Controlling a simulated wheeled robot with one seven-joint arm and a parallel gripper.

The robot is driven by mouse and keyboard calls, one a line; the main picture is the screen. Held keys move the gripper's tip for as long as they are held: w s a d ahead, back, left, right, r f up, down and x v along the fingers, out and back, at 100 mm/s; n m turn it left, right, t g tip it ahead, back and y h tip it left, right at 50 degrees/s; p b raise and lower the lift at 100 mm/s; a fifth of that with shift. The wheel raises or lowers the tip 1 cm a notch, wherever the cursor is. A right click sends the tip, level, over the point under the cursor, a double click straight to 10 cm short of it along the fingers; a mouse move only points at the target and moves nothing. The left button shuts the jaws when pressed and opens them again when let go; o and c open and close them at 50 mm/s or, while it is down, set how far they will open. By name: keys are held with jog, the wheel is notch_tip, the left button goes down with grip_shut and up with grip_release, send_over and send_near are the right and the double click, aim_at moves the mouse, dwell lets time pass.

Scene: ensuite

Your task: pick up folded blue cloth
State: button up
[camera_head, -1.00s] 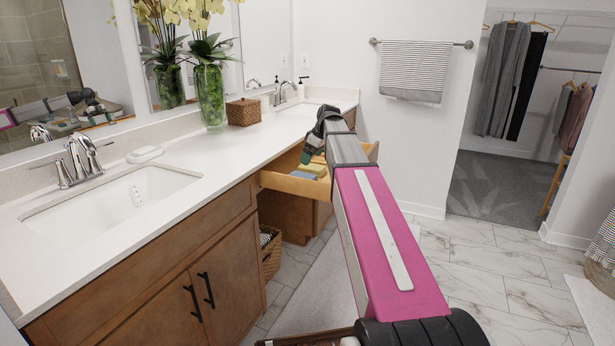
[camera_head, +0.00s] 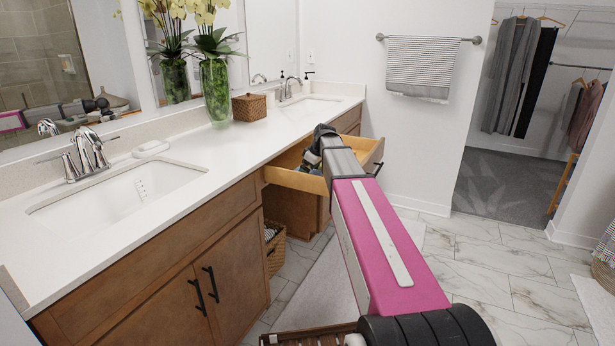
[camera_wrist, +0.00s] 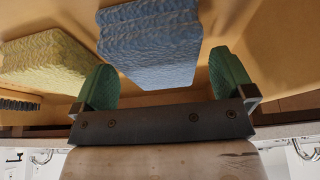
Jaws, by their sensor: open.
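The folded blue cloth (camera_wrist: 150,45) lies in an open wooden drawer, in the upper middle of the wrist view. My gripper (camera_wrist: 168,85) is open, with one green fingertip on each side of the cloth's near end. The gap between the fingers is wider than the cloth there, and I cannot tell whether either finger touches it.
A folded yellow cloth (camera_wrist: 45,62) lies left of the blue one in the drawer. The drawer sticks out below the white countertop (camera_head: 225,145). A wicker basket (camera_head: 274,250) stands beneath. Marble floor (camera_head: 470,270) is clear at the right.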

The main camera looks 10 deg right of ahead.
jog(key=shift+w+a+f, duration=0.1)
jog(key=shift+a+f, duration=0.05)
jog(key=shift+f, duration=0.3)
jog(key=c, duration=1)
jog(key=shift+r, duration=0.1)
